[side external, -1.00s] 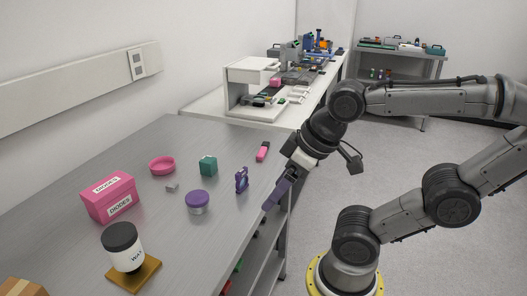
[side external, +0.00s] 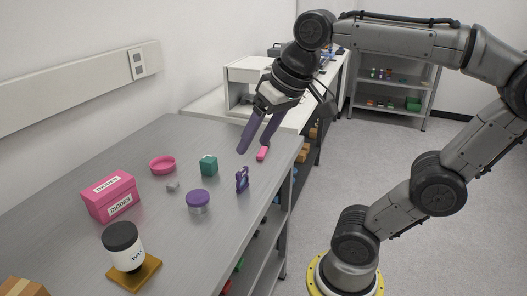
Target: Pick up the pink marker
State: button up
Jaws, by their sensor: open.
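The pink marker (side external: 262,154) lies on the grey metal table near its right edge, towards the back. Its upper end is partly hidden behind a finger of my gripper. My gripper (side external: 253,150) has two purple fingers spread apart, pointing down at the marker's place in the picture. It is open and empty. How high the fingertips are above the table is hard to tell.
A purple clamp-like part (side external: 242,179), a teal cube (side external: 208,165), a purple-lidded jar (side external: 198,201), a pink ring dish (side external: 162,165) and a pink diodes box (side external: 111,196) stand left of the marker. A black-lidded jar (side external: 123,246) stands in front. A white bench (side external: 205,108) adjoins behind.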

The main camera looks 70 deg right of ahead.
jog(key=w+d+r+m+g, duration=0.2)
jog(key=w+d+r+m, duration=0.3)
jog(key=w+d, duration=0.6)
jog(key=m+g, duration=0.3)
jog(key=m, duration=0.5)
send_over(264, 148)
notch_tip(264, 148, down, 17)
notch_tip(264, 148, down, 6)
jog(key=shift+w+f, duration=0.1)
jog(key=shift+f, duration=3.4)
jog(key=shift+c, duration=0.3)
